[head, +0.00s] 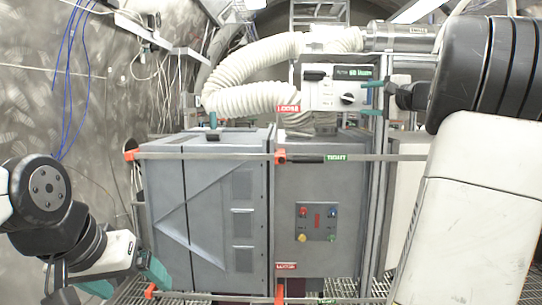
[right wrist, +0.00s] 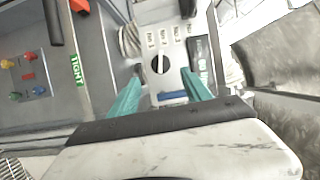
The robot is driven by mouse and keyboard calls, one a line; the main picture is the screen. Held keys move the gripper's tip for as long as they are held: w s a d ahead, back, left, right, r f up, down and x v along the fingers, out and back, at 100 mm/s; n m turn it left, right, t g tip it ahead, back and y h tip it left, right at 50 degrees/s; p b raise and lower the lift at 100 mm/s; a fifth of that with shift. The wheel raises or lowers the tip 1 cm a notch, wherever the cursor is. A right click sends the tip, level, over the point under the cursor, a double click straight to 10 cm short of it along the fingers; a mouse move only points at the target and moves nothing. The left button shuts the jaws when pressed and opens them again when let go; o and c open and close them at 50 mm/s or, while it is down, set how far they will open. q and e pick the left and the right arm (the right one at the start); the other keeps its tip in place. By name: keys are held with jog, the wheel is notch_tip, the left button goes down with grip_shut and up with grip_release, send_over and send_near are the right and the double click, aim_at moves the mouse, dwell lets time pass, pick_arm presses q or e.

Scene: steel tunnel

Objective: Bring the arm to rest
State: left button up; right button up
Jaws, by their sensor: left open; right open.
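My right arm reaches in from the right of the head view. Its gripper (head: 371,98) has teal fingers apart, beside the control box (head: 318,98) with a black knob. In the right wrist view the open fingers (right wrist: 162,76) point at the box face, with the round black knob (right wrist: 160,64) between their tips and nothing held. I cannot tell whether they touch the box. My left gripper (head: 126,284) hangs low at the left, teal fingers apart and empty, in front of the grey cabinet (head: 208,220).
A ribbed white hose (head: 245,88) runs above the cabinet. A rail (head: 200,155) with orange clamps crosses its front. A panel with coloured buttons (head: 318,222) is on the right door. A metal post (head: 379,180) stands close to my right arm. Blue cables (head: 68,80) hang on the left wall.

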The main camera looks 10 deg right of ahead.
jog(key=s+a+f+n+g+y, duration=0.2)
jog(key=s+a+f+n+g, duration=0.2)
jog(key=s+a+f, duration=0.55)
jog(key=s+a+f+n+g+y, duration=0.15)
jog(key=a+f+n+g, duration=0.35)
jog(key=a, duration=1)
jog(key=s+a+f+n+g+h, duration=0.1)
jog(key=s+a+f+n+h, duration=0.1)
jog(key=s+f, duration=0.6)
jog(key=s+a+f+n+g+h, duration=0.1)
jog(key=s+a+f+n+h, duration=0.1)
jog(key=s+f+n, duration=0.3)
jog(key=s+a+f, duration=0.1)
jog(key=s+f, duration=0.2)
jog(key=shift+s+a+n, duration=0.15)
jog(key=shift+n, duration=0.15)
